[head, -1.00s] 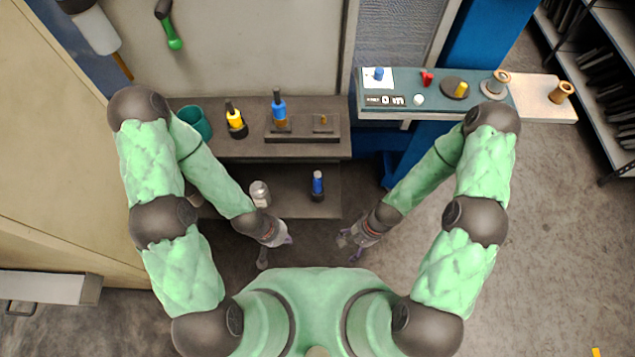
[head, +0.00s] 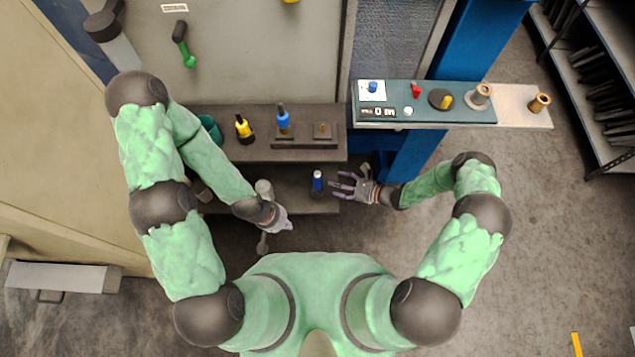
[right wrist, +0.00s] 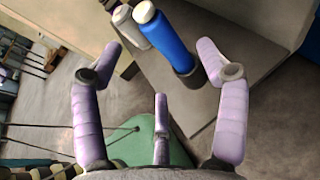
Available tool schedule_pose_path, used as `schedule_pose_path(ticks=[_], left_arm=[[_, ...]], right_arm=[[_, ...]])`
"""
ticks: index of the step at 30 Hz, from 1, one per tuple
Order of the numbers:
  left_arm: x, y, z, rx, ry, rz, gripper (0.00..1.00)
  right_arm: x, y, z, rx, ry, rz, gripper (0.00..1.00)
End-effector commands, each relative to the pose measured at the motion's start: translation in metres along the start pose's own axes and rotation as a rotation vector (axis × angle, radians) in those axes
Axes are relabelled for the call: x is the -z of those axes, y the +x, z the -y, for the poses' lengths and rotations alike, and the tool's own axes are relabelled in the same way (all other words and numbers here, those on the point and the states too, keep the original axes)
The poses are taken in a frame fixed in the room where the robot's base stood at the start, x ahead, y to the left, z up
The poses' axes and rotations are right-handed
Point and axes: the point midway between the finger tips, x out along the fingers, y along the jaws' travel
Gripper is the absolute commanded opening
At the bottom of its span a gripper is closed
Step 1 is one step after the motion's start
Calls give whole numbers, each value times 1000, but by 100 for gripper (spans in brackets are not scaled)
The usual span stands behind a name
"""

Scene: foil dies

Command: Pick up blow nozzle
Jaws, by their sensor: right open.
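A blue, roughly cylindrical piece with a pale top (head: 317,182) stands upright in a dark base on the lower shelf; I take it to be the blow nozzle, though its shape is too small to be sure. In the right wrist view it (right wrist: 165,38) lies ahead, between the upper fingers. My right gripper (head: 348,185) is open and empty, just right of the piece, fingers pointing at it, apart from it as far as I can see. Its spread lilac fingers fill the right wrist view (right wrist: 160,85). My left gripper (head: 285,222) is by the shelf's front left; its fingers are unclear.
A pale canister (head: 264,188) stands left of the blue piece. The upper shelf holds a yellow bottle (head: 244,128), a blue-topped piece (head: 283,120) and a teal cup (head: 210,128). A narrow bench (head: 430,115) with small parts stands at right. A green-handled tool (head: 187,55) hangs behind.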

Motion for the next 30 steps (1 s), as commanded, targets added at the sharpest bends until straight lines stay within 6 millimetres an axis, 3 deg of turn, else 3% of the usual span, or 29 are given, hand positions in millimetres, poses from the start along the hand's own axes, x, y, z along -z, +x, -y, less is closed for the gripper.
schedule_pose_path(ticks=[3,13,21,30], left_arm=[[0,5,2,0,0,0,0],[0,10,4,0,0,0,0],[1,22,8,0,0,0,0],[1,22,8,0,0,0,0]], right_arm=[[2,21,-2,-5,-1,0,74],[1,46,-2,-4,-3,-1,74],[3,82,-6,-6,-3,-2,74],[1,90,-5,-3,-3,-3,74]])
